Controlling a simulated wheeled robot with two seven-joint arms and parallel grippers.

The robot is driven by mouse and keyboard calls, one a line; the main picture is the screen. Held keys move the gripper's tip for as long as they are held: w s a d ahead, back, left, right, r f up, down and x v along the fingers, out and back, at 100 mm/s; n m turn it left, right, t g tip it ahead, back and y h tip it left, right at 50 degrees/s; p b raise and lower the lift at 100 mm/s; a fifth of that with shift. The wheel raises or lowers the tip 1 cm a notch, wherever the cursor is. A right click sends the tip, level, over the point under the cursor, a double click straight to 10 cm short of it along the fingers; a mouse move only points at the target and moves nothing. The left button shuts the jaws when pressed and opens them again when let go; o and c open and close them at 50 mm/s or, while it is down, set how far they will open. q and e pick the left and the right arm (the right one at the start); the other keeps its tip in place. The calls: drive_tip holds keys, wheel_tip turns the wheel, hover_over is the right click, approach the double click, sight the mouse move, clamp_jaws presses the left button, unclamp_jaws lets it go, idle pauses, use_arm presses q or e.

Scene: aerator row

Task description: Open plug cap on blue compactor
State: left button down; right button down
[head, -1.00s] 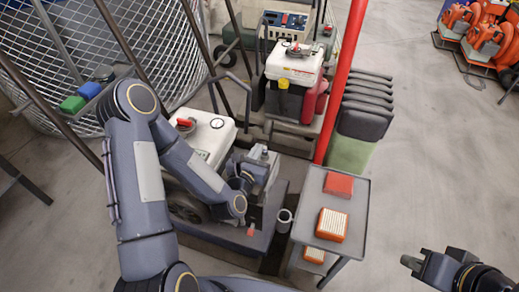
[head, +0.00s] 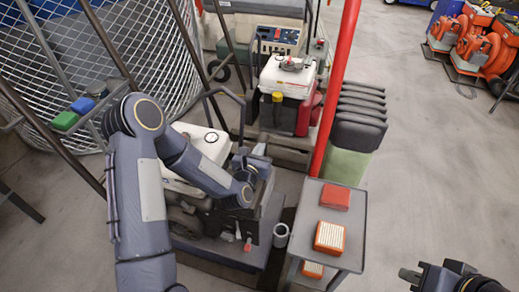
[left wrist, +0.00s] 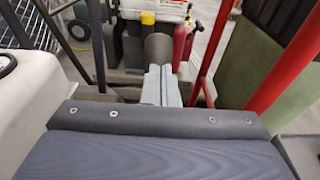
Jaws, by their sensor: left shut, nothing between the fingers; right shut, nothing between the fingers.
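A machine with a white tank (head: 194,132) and a blue-grey base plate (head: 215,247) stands under my left arm. It may be the compactor; my arm covers much of it, and I cannot make out a plug cap for certain. My left gripper (head: 260,150) is shut and empty above the machine's right part. In the left wrist view its light grey fingers (left wrist: 160,84) point away, toward a dark cylinder (left wrist: 158,50); I cannot tell whether they touch it. My right gripper (head: 403,274) is shut and empty at the lower right, over bare floor.
A grey cart (head: 352,225) with red and orange boxes stands right of the machine. A red pole (head: 337,90) rises behind it. A white and red machine (head: 288,75) with a yellow cap stands behind, beside stacked dark pads (head: 360,120).

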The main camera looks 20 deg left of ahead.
sight(264, 134)
use_arm(q)
drive_tip(key=w+r+g+p, duration=0.1)
drive_tip(key=g+p, duration=0.1)
drive_tip(key=p, duration=0.1)
drive_tip(key=w+r+g+p, duration=0.1)
drive_tip(key=r+g+p, duration=0.1)
drive_tip(key=p, duration=0.2)
drive_tip(key=w+r+g+p, duration=0.1)
drive_tip(key=p, duration=0.3)
drive_tip(key=shift+w+r+g, duration=0.2)
drive_tip(key=shift+w+g, duration=0.05)
drive_tip(key=shift+g, duration=0.15)
drive_tip(key=shift+w+d+g+p, duration=0.1)
drive_tip(key=shift+w+g+p, duration=0.15)
drive_tip(key=shift+g+p, duration=0.1)
drive_tip(key=shift+w+f, duration=0.15)
drive_tip(key=shift+f, duration=0.05)
drive_tip(key=shift+w+r, duration=0.2)
drive_tip(key=shift+w, duration=0.65)
drive_tip(key=shift+r, duration=0.2)
